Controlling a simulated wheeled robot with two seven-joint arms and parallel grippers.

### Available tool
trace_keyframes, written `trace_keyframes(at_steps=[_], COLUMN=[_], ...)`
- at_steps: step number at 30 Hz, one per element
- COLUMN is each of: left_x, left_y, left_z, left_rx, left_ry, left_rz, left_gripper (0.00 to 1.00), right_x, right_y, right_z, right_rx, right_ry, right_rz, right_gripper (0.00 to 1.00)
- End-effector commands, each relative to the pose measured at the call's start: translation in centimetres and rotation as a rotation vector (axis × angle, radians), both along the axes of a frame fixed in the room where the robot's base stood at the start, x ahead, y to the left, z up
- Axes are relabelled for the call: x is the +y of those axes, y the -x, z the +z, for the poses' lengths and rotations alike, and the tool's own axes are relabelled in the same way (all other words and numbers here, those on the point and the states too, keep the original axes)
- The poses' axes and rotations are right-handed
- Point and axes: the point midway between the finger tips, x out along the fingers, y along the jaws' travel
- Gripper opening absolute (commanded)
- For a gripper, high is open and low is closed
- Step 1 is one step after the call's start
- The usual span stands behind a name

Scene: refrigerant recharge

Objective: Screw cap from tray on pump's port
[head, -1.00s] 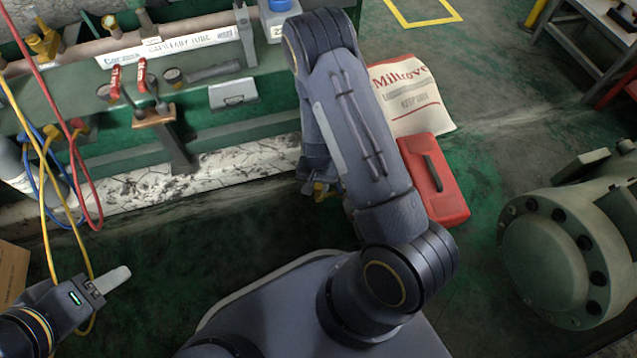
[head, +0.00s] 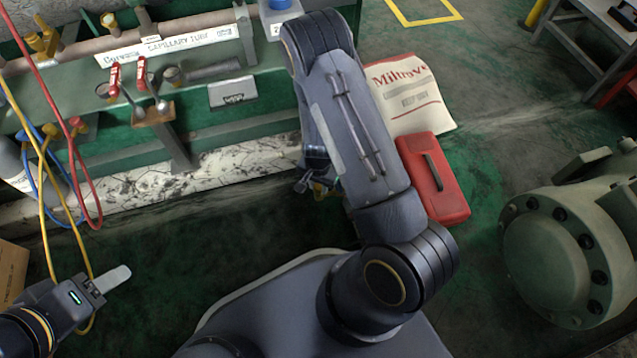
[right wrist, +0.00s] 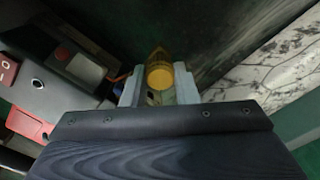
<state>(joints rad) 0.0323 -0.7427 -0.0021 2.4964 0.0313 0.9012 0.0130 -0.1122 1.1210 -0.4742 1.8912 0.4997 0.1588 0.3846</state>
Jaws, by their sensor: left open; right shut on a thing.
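My right gripper (right wrist: 160,88) is shut on a round yellow, brass-coloured cap (right wrist: 160,74), seen between the two pale fingers in the right wrist view. In the head view my own right arm mostly hides this gripper (head: 318,182). A grey and black machine (right wrist: 60,75) with a red switch, perhaps the pump, lies left of the fingers in the wrist view, apart from the cap. Its port cannot be made out, and I cannot identify the tray. My left gripper (head: 117,279) is open and empty over the dark floor at lower left, near a yellow hose.
A green bench (head: 225,125) with pipes and red-handled valves (head: 140,76) runs along the upper left. Yellow, blue and red hoses (head: 93,195) hang at left. A red case (head: 433,178) and a printed sack (head: 408,95) lie right of my right arm. A large green flanged machine (head: 560,250) stands at right.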

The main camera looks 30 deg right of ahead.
Motion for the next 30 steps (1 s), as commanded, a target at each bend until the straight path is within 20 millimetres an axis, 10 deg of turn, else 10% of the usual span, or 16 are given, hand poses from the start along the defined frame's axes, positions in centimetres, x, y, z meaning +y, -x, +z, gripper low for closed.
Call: trace_keyframes(at_steps=[30], left_x=[0.0], left_y=[0.0], left_z=[1.3], left_rx=[0.000], left_ry=[0.000], left_rz=[0.000], left_gripper=[0.53], right_x=[0.0], right_y=[0.0], right_z=[0.0], right_rx=[0.001], right_ry=[0.001], right_rz=[-0.425], right_gripper=[0.05])
